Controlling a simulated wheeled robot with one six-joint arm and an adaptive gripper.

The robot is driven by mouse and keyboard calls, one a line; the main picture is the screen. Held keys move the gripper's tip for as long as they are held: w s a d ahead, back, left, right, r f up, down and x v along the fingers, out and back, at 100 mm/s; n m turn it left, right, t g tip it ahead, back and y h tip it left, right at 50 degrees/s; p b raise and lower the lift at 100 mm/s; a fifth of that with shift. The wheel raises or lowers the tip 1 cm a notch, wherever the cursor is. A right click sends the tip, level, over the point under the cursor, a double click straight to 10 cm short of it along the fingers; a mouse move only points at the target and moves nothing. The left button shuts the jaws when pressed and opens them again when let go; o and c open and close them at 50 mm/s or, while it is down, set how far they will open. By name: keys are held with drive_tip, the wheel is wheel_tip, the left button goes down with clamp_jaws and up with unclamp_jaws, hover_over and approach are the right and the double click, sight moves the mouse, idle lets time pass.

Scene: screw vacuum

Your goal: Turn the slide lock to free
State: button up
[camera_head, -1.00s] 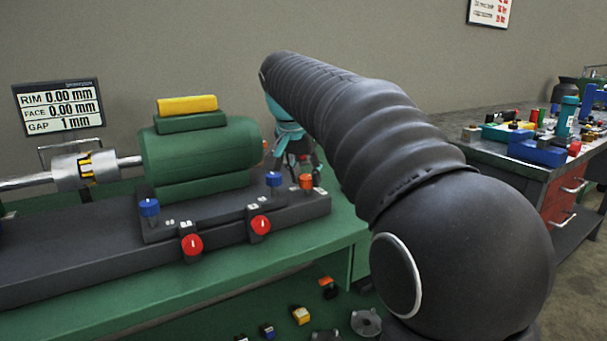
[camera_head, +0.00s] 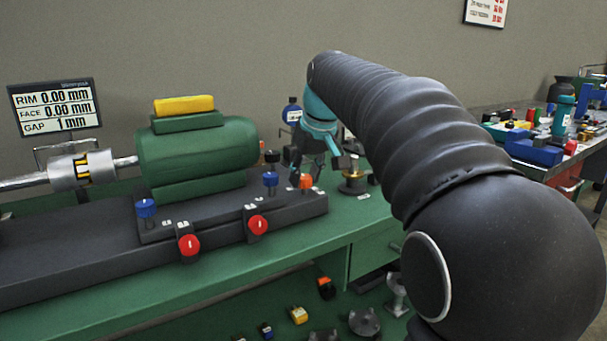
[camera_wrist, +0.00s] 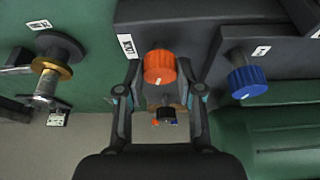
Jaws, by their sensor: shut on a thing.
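An orange knob (camera_wrist: 158,66) with a pale mark on its face stands at the right end of the dark base in the head view (camera_head: 305,181); it appears to be the slide lock. My gripper (camera_wrist: 159,78) has a finger on each side of the knob in the wrist view and is shut on it. In the head view my gripper (camera_head: 300,165) comes down on the knob from above and behind, and its fingertips are small and dark there. A white label (camera_wrist: 127,46) lies beside the knob; its text is too small to read surely.
A blue knob (camera_head: 270,179) stands just left of the orange one. Red knobs (camera_head: 258,224) are on the base's front. The green motor (camera_head: 198,155) stands further left.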

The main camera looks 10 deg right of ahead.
drive_tip(key=shift+n+g+y, duration=0.4)
drive_tip(key=shift+n+y, duration=0.2)
drive_tip(key=shift+n, duration=1)
drive_tip(key=o, duration=1.2)
drive_tip(key=shift+c, duration=0.2)
drive_tip(key=v, duration=1.2)
drive_tip(key=shift+f, duration=0.1)
